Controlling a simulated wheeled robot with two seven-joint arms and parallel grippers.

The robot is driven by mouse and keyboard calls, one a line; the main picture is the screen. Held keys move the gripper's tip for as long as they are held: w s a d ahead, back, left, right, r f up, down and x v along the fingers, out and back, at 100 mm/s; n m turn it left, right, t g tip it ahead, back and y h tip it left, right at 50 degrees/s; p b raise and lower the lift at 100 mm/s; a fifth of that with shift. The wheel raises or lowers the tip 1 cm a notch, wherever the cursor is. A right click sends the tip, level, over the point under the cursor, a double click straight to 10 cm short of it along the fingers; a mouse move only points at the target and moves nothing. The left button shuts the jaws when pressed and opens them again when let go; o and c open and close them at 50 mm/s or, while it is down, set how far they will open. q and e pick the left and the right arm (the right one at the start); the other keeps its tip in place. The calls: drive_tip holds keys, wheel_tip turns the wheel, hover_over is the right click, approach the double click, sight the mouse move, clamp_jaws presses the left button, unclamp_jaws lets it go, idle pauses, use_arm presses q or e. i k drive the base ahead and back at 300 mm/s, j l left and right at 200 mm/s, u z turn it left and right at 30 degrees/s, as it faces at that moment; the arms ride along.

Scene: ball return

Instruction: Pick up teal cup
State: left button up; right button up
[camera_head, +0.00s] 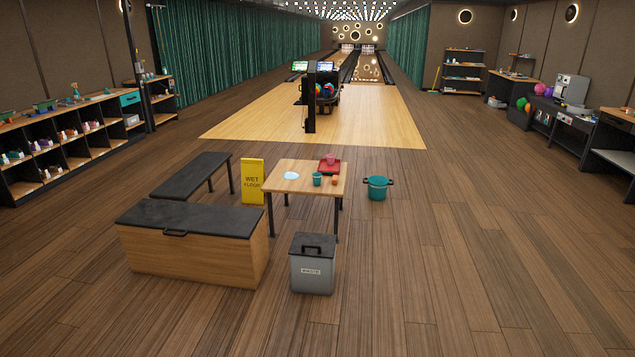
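The teal cup (317,179) stands on the small wooden table (289,184) in the middle of the room, near the table's middle. A red tray (322,168) lies just behind it, with a reddish cup (331,159) on it. A small orange item (334,181) is to the right of the teal cup. A whitish-blue patch or cloth (291,175) lies to its left. Neither of my grippers shows in the head view.
A grey waste bin (312,272) stands in front of the table, and a teal pot (377,188) is on the floor to its right. A yellow wet floor sign (252,181), a wooden chest (190,255) and a black bench (191,174) are on the left. The floor at right is clear.

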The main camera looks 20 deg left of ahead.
sight(317, 180)
drive_tip(key=i+z, duration=0.15)
drive_tip(key=i, duration=1.55)
drive_tip(key=i+z, duration=0.15)
drive_tip(key=i, duration=0.7)
drive_tip(key=i+j+z, duration=0.15)
drive_tip(key=i, duration=0.7)
drive_tip(key=i+u, duration=0.35)
drive_tip(key=i, duration=0.2)
drive_tip(key=i+u, duration=0.3)
drive_tip(key=i, duration=0.3)
drive_tip(key=i+l+u, duration=0.35)
drive_tip(key=i, duration=0.15)
drive_tip(key=i+u, duration=0.35)
drive_tip(key=i, duration=0.15)
